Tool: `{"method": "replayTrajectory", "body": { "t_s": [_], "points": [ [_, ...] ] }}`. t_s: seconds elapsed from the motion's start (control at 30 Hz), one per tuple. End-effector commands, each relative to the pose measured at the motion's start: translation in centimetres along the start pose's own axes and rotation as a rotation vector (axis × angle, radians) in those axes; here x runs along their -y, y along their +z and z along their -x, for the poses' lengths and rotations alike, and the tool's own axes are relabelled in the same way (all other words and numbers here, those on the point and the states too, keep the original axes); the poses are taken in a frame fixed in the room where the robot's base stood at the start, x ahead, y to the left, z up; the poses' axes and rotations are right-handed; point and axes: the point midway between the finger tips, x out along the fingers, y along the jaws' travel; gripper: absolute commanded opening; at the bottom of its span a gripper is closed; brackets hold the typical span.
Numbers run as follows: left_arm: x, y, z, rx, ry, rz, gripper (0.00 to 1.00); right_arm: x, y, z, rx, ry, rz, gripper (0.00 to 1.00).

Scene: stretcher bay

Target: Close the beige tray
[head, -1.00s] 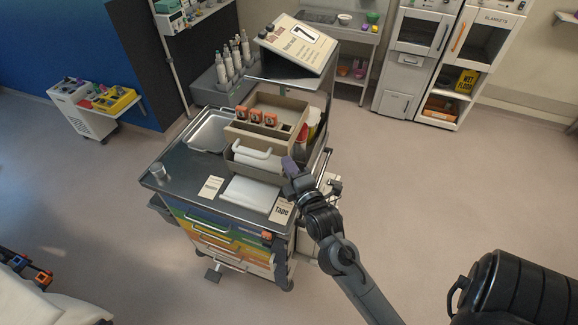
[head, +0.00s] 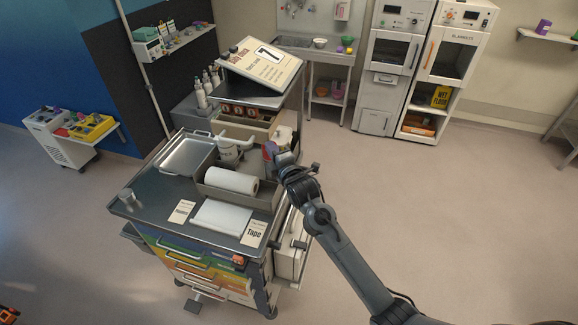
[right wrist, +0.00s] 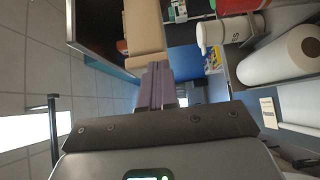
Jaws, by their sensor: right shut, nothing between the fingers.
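The beige tray (head: 245,129) sits under the slanted top panel of the cart in the head view. Its front wall faces me, and several dark boxes with orange (head: 240,110) stand in it behind that wall. Its beige wall also shows in the right wrist view (right wrist: 146,30), just beyond my fingertips. My right gripper (head: 270,154) is shut and empty, in front of the tray's right end. Its purple fingers show in the right wrist view (right wrist: 155,85). I cannot tell whether they touch the tray. My left gripper is not in view.
A metal tray (head: 186,153) lies to the left. Cards and a white pad (head: 222,217) lie on the cart's front. Floor to the right is clear.

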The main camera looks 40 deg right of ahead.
Motion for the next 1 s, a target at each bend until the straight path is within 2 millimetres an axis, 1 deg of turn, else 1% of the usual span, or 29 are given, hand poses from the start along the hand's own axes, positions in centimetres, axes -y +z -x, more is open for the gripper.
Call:
{"method": "replayTrajectory", "body": {
  "t_s": [0.03, 0.1, 0.2, 0.33, 0.57, 1.0],
  "points": [
    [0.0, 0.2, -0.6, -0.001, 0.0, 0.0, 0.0, 0.1, 0.1, -1.0, -0.008, 0.003, 0.004, 0.0],
    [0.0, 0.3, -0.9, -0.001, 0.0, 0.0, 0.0, 0.1, 0.4, -1.9, -0.015, 0.002, 0.003, 0.0],
    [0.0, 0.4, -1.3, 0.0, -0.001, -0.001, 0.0, 0.1, 0.9, -2.9, -0.021, 0.001, 0.002, 0.0],
    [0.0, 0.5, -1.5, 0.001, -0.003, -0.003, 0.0, 0.0, 1.4, -3.8, -0.023, 0.001, 0.001, 0.0],
    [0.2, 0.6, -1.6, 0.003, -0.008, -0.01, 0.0, 0.1, 1.9, -4.2, -0.022, -0.002, 0.0, 0.0],
    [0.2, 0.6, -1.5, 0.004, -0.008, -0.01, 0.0, 0.3, 2.0, -4.0, -0.016, -0.009, -0.001, 0.0]
  ]
}}
